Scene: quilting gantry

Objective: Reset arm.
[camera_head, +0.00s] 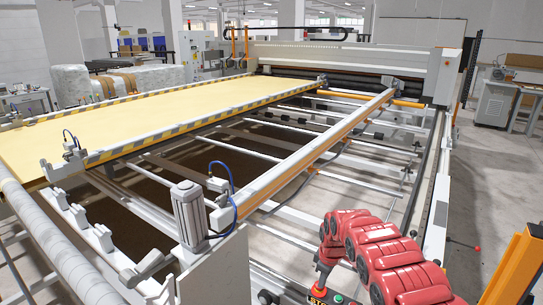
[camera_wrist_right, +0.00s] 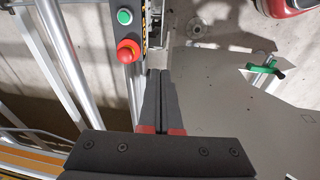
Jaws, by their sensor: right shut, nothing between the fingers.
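My right arm (camera_head: 385,255), with red rounded links, comes in from the lower right in the head view. Its gripper end is close to a small control box (camera_head: 318,293) with a yellow label; the fingers are not clear there. In the right wrist view my right gripper (camera_wrist_right: 160,73) has its two dark fingers together, with nothing between them. The tips point past a red mushroom button (camera_wrist_right: 128,51) and a green button (camera_wrist_right: 124,17) on the box, which lies just left of them. I cannot tell whether they touch it. My left gripper is not in view.
The quilting gantry's rails and long beam (camera_head: 310,150) lie ahead and left of my arm. A yellow panel (camera_head: 160,113) rests on the frame. A yellow post (camera_head: 514,265) stands at the lower right. Grey floor (camera_head: 480,190) shows on the right.

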